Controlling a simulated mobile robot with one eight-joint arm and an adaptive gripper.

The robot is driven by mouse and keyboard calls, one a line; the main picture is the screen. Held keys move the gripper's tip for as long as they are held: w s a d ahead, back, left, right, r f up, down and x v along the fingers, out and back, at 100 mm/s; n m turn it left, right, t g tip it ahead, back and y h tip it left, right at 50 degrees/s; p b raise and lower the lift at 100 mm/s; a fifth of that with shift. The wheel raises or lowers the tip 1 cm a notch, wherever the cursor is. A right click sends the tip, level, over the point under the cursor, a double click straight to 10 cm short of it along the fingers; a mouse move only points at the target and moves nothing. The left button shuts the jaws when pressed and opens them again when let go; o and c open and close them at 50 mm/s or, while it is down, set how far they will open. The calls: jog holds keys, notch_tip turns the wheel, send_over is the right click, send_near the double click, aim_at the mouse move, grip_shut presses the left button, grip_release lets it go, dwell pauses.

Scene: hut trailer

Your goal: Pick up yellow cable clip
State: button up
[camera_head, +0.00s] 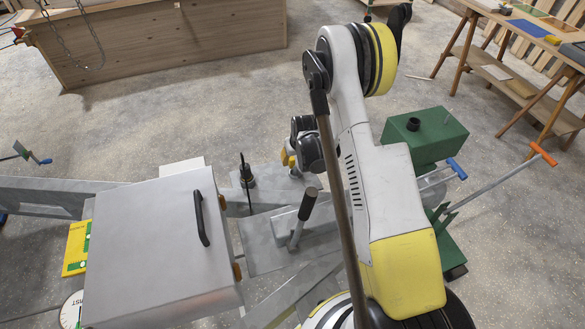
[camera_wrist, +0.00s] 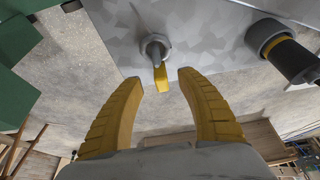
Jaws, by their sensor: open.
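The yellow cable clip (camera_wrist: 161,77) is a small yellow piece in the wrist view. It sits at the edge of a grey metal plate (camera_wrist: 200,32), beside a round metal fitting (camera_wrist: 155,46). My gripper (camera_wrist: 160,83) is open, with its two yellow fingers on either side of the clip. The fingertips look close to the clip, but whether they touch it is not clear. In the head view my arm hides most of the gripper, and I cannot make out the clip there.
A dark cylinder with a yellow band (camera_wrist: 281,48) stands right of the clip. In the head view, a grey box with a black handle (camera_head: 150,250), a lever (camera_head: 302,215) and a green box (camera_head: 425,137) surround the metal frame. A wooden crate (camera_head: 160,45) stands behind, across open floor.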

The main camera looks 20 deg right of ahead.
aim_at(293, 162)
jog(key=b+x, duration=0.3)
jog(key=x, duration=0.2)
jog(key=shift+w+f, duration=0.2)
jog(key=shift+f, duration=0.1)
jog(key=shift+r, duration=0.1)
grip_shut()
